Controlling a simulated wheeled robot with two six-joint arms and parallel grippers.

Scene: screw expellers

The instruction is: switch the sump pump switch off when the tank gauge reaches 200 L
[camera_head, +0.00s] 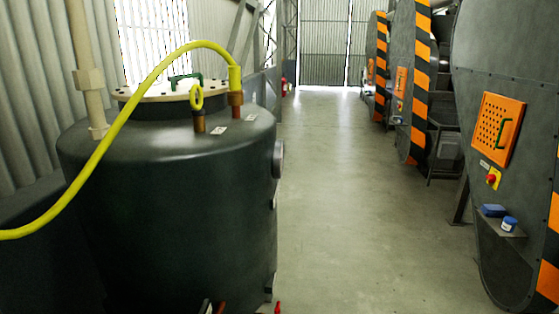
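A large dark tank (175,200) stands upright at the left front. A round grey fitting (278,158) sticks out of its right side, seen edge-on; it may be a gauge, but no dial face or reading shows. A yellow hose (120,115) runs from a brass fitting (236,103) on the tank top to the left edge. I cannot make out a switch labelled for the sump pump. A yellow box with a red button (492,178) is on the dark machine at the right. Neither of my grippers can be made out.
A blue box (494,210) and a small blue-and-white jar (509,224) sit on a ledge of the right machine (490,110). Small dark and red parts show at the bottom edge by the tank, unclear. The concrete aisle (340,200) is clear to the far wall.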

